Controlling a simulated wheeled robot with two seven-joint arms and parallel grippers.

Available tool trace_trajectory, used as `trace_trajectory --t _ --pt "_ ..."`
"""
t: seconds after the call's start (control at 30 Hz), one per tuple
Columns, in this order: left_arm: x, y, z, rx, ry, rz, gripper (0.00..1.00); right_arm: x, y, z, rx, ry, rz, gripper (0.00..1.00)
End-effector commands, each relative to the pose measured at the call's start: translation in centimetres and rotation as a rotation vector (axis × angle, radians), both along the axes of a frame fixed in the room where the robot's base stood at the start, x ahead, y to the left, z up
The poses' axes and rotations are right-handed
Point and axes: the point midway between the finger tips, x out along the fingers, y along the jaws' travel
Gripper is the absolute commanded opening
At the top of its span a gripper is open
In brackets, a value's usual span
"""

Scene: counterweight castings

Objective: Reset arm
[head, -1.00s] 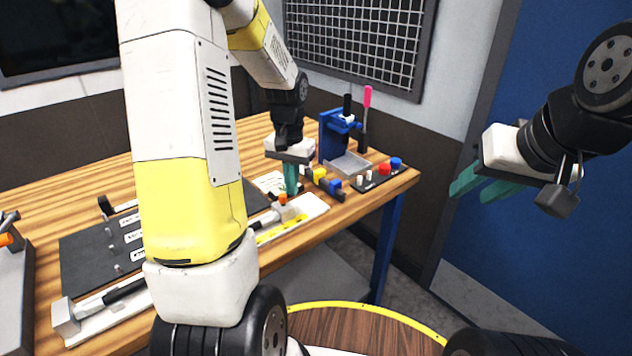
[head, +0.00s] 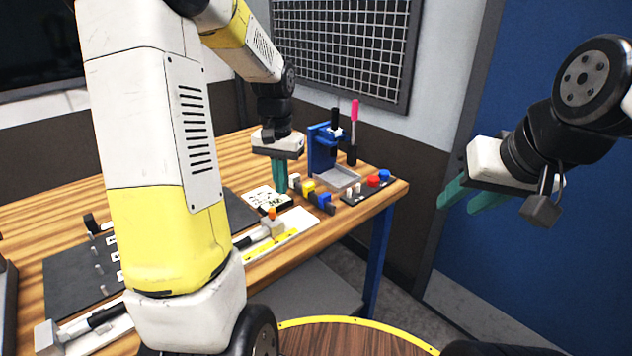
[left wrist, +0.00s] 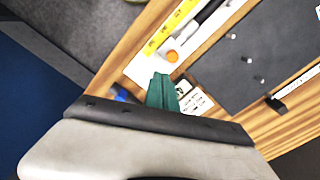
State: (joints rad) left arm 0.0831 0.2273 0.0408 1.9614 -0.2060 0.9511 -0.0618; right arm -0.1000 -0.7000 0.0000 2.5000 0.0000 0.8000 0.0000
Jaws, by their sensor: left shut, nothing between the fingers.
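My left gripper (head: 279,176) has green fingers pointing down over the wooden table. It is near the white printed card (head: 266,197) and the small coloured blocks. In the left wrist view its fingers (left wrist: 161,92) are together with nothing between them, and the card (left wrist: 194,98) shows beside them. My right gripper (head: 468,197) hangs in the air at the right, off the table, in front of the blue panel. Its two green fingers are apart, with nothing seen between them. My left arm hides part of the table in the head view.
A blue press-like stand (head: 322,150) with a grey tray (head: 336,177) is at the table's far end. Yellow and blue blocks (head: 324,199) and red and blue knobs (head: 373,181) stand nearby. A dark mat (head: 72,262) lies at the left. Floor beyond the table is clear.

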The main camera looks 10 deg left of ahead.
Motion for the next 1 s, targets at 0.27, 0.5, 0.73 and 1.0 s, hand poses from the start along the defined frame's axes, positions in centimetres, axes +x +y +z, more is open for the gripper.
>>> trace_trajectory --t 0.27,0.5,0.73,1.0 --pt "-5.0 -2.1 6.5 -0.041 -0.167 0.024 0.00 0.0 0.0 0.0 0.000 0.000 0.000 0.36" --pt "-12.1 -4.5 11.1 -0.121 -0.359 0.056 0.00 0.0 0.0 0.0 0.000 0.000 0.000 0.36" --pt "-17.0 -6.1 12.3 -0.194 -0.492 0.074 0.00 0.0 0.0 0.0 0.000 0.000 0.000 0.36" --pt "-18.5 -6.5 12.3 -0.220 -0.530 0.080 0.00 0.0 0.0 0.0 0.000 0.000 0.000 0.36"
